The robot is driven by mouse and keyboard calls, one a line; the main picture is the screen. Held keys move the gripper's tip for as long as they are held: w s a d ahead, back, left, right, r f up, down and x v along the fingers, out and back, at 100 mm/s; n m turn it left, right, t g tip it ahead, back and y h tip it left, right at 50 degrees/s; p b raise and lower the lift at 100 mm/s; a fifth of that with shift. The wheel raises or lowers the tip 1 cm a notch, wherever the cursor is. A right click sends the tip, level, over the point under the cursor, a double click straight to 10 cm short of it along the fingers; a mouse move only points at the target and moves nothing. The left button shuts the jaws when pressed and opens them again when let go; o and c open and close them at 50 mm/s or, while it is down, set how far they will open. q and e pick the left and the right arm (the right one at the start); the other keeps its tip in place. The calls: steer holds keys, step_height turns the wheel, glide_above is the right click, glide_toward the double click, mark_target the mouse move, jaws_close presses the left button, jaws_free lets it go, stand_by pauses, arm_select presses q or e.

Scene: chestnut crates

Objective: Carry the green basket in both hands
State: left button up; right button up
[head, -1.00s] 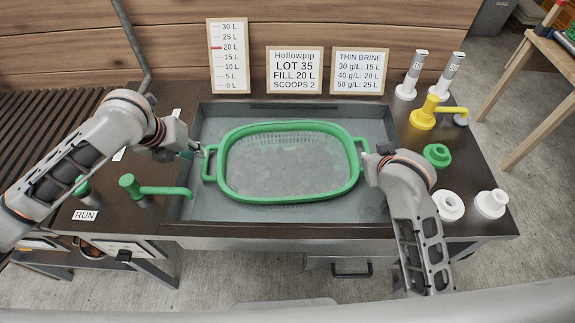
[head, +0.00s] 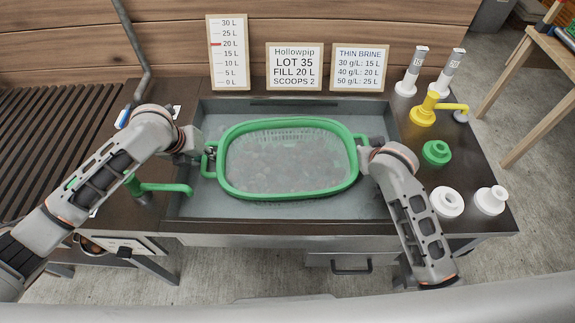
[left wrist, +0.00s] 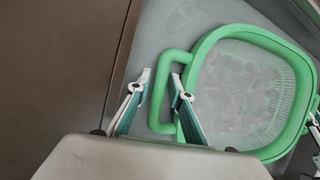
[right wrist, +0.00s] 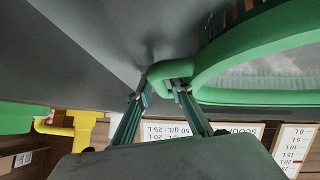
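The green-rimmed basket (head: 288,195) sits in the grey sink; brown chestnuts show dimly inside it. It also shows in the left wrist view (left wrist: 205,50) and the right wrist view (right wrist: 235,60). My left gripper (head: 208,153) is at its left handle (left wrist: 160,115). Its fingers (left wrist: 160,80) stand either side of the handle bar, with a gap beside the bar. My right gripper (head: 367,150) is at the right handle (right wrist: 165,72). Its fingers (right wrist: 160,95) straddle that handle at a similar spread; firm contact is not clear.
The sink (head: 250,208) is set in a dark bench. A green lever tap (head: 165,187) stands left, partly behind my left arm. At right are a yellow tap (head: 424,112), a green fitting (head: 436,152) and white fittings (head: 447,201). Signs (head: 294,67) stand along the back.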

arm_select(q)
jaws_close()
arm_select(e)
jaws_close()
arm_select(q)
steer(key=shift+w+r, duration=0.15)
arm_select(e)
steer(key=shift+r, duration=0.2)
arm_select(q)
steer(key=shift+r, duration=0.15)
arm_select(e)
steer(key=shift+w+r, duration=0.1)
